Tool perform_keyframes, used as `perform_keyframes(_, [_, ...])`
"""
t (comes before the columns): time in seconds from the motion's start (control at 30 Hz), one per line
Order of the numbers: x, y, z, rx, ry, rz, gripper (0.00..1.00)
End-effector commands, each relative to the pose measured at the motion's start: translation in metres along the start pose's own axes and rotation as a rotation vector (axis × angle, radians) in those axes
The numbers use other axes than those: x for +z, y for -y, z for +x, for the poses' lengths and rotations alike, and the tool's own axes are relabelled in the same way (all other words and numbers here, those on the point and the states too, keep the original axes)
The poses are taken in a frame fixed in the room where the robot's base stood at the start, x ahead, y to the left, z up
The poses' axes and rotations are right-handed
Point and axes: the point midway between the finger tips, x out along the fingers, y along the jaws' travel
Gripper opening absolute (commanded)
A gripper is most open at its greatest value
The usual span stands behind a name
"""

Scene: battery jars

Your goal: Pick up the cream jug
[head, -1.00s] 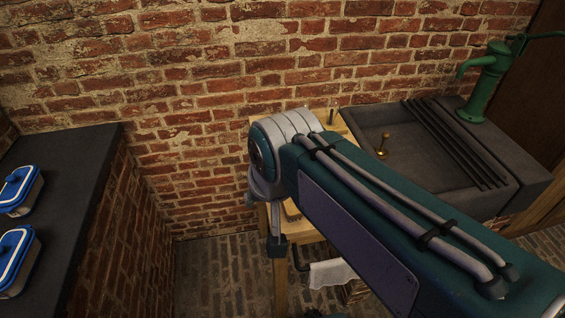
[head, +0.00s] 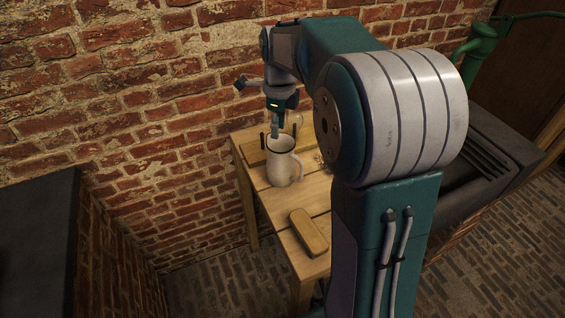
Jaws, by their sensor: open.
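The cream jug (head: 284,168) stands upright on a wooden table, its handle towards the right. My gripper (head: 275,132) points down from above, at the jug's far rim. One finger overlaps the jug's mouth in the picture; I cannot tell whether it is inside the jug or behind it. The gripper is open and the jug is not held. The other finger is not clearly visible.
The wooden table (head: 262,190) stands by the brick wall. A wooden block (head: 308,232) lies on it nearer than the jug. A dark stone sink (head: 490,150) and a green pump (head: 478,45) are at right. A dark counter (head: 38,225) is at left.

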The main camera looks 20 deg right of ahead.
Motion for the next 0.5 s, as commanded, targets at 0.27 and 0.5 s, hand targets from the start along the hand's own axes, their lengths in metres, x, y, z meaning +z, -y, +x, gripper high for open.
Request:
perform_keyframes(0.27, [0.003,0.006,0.025,0.018,-0.013,0.087,0.44])
perform_keyframes(0.5, [0.002,0.006,0.058,0.016,-0.010,0.085,0.44])
